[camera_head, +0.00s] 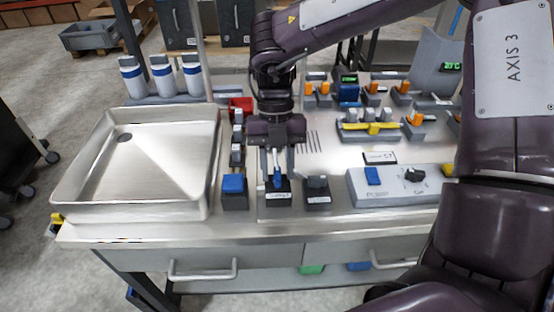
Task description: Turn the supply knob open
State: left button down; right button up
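My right gripper (278,168) points straight down over the front of the steel counter, its two fingers apart. Between and just below the fingertips is a small upright blue handle (277,180) on a dark block with a white label (278,196). The label is too small to read surely, but this looks like the supply knob. Whether the fingers touch the handle I cannot tell; the gripper hides its upper part. My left gripper is not in view.
Further right is a grey pump box (390,190) with a blue button and black dial. A steel sink (140,160) fills the left side.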

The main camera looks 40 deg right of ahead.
jog(key=p+v, duration=0.1)
jog(key=v, duration=0.6)
jog(key=shift+w+r+p, duration=0.15)
jog(key=shift+r+p, duration=0.15)
jog(key=shift+d, duration=0.1)
